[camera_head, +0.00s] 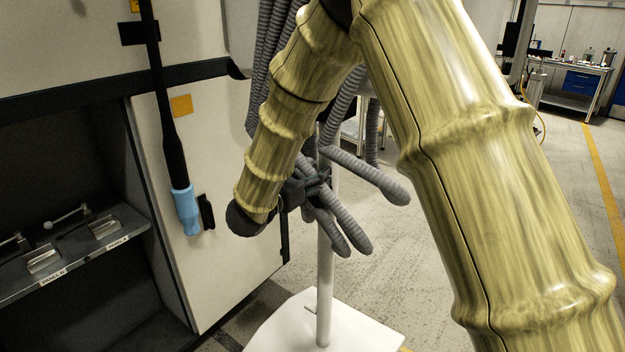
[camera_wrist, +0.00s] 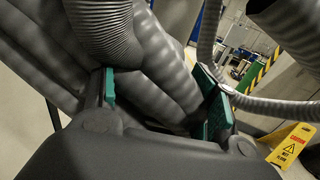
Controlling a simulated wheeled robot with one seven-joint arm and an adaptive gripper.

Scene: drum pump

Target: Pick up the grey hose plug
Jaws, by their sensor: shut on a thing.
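Several grey ribbed hoses with rounded ends hang around a white post in the head view; one end (camera_head: 396,192) points right, and another end (camera_head: 359,243) points down. My gripper (camera_head: 318,185) is in among them beside the post, partly hidden by hoses. In the wrist view, the green-padded fingers of my gripper (camera_wrist: 162,95) stand wide apart with a thick grey banded body (camera_wrist: 165,62), the grey hose plug as far as I can tell, between them. Its grasped part is mostly hidden, and the neighbouring hoses look much alike.
The post (camera_head: 325,270) rises from a white base (camera_head: 365,330). A cabinet with an open shelf (camera_head: 75,250) and a blue-tipped black hose (camera_head: 186,208) are on the left. A yellow wet-floor sign (camera_wrist: 290,146) stands at right. Floor is clear behind the post.

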